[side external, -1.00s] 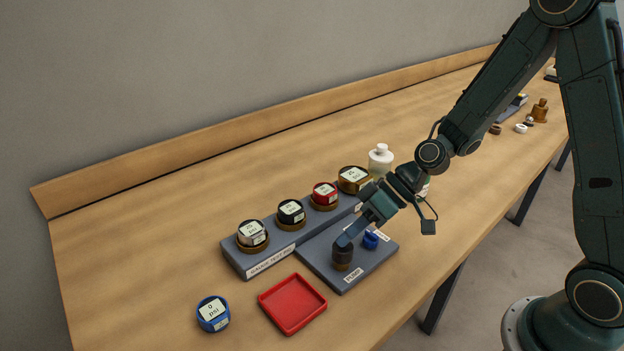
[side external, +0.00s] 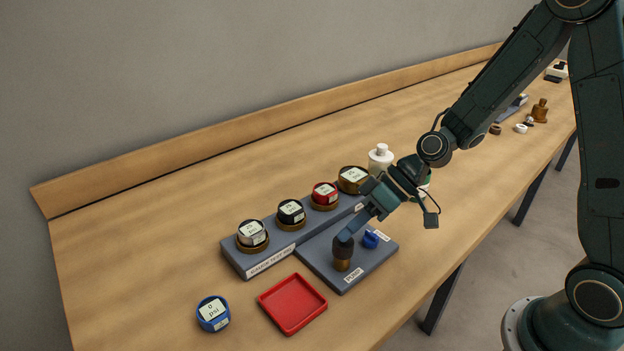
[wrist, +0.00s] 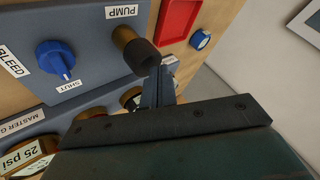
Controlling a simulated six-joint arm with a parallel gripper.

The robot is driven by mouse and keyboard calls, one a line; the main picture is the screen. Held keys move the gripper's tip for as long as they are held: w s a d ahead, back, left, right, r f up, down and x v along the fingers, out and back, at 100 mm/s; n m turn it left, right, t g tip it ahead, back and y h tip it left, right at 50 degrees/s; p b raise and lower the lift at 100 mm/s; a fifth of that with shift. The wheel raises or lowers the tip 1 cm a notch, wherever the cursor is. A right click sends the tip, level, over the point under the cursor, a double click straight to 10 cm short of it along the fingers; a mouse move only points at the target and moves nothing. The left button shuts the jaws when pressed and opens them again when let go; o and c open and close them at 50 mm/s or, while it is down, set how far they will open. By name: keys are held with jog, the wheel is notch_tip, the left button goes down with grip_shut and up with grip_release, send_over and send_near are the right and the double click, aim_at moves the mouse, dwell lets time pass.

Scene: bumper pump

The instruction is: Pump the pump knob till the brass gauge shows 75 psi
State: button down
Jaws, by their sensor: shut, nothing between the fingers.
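The pump knob (side external: 343,246) has a dark cap on a brass stem and stands upright on the grey plate labelled PUMP. It also shows in the wrist view (wrist: 141,57). My gripper (side external: 346,236) is shut and empty, its fingertips at the top of the knob; I cannot tell whether they touch it. The closed fingers also show in the wrist view (wrist: 160,85). The brass gauge (side external: 353,177) sits at the far end of the gauge row. In the wrist view the brass gauge (wrist: 22,155) is partly cut off and reads 25 psi.
A blue bleed knob (wrist: 58,59), beside the labels BLEED and SHUT, stands on the same plate. White, dark and red gauges sit on the grey rack (side external: 270,261). A red tray (side external: 292,303) and a blue gauge (side external: 213,313) lie in front. A white bottle (side external: 380,159) stands behind.

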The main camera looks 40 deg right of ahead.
aim_at(350, 240)
jog(key=shift+r, duration=0.55)
jog(key=shift+r, duration=0.15)
jog(key=shift+r, duration=2.4)
jog(key=shift+s+d+r, duration=0.1)
jog(key=shift+s+r, duration=0.15)
jog(key=s+d+r+m+h, duration=0.1)
jog(key=s+d+r+h, duration=0.1)
jog(key=s, duration=0.4)
jog(key=s+d+r+m+t+h, duration=0.1)
jog(key=s+d+r+h, duration=0.2)
jog(key=s+d+r, duration=0.1)
jog(key=s+d+r+m+h, duration=0.2)
jog(key=s+d+r+h, duration=0.1)
jog(key=s, duration=0.5)
jog(key=shift+d+r+t, duration=0.4)
jog(key=shift+d, duration=0.45)
